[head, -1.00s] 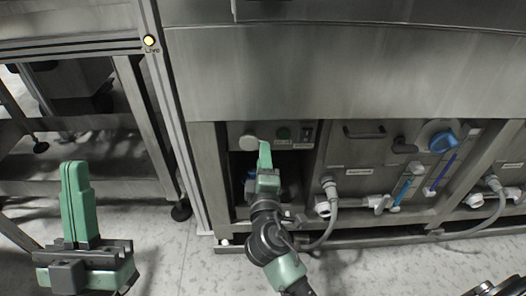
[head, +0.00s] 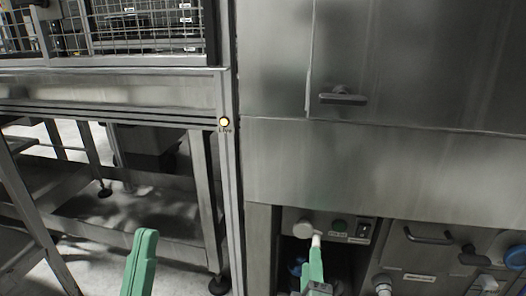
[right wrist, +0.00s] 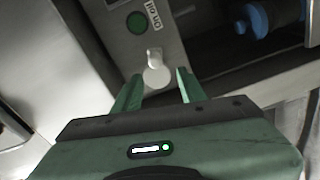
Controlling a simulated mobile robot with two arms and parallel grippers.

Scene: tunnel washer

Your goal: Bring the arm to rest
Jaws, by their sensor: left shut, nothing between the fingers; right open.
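My right gripper (head: 314,262) reaches the small control panel under the steel housing. In the right wrist view, its two green fingers (right wrist: 160,74) are apart, with a pale round knob with a short lever (right wrist: 156,76) showing between their tips. I cannot tell whether they touch it. In the head view the grey knob (head: 303,229) shows just up and left of the fingertips. My left gripper (head: 140,262) is shut and empty, at the lower left, in front of the frame and clear of it. Most of both arms is out of view.
A green button (head: 339,226) sits beside the knob; it also shows in the right wrist view (right wrist: 137,22). A blue valve knob (head: 515,257) is at the right. A metal post with a lit lamp (head: 223,121) stands between the grippers. A door handle (head: 342,97) is above.

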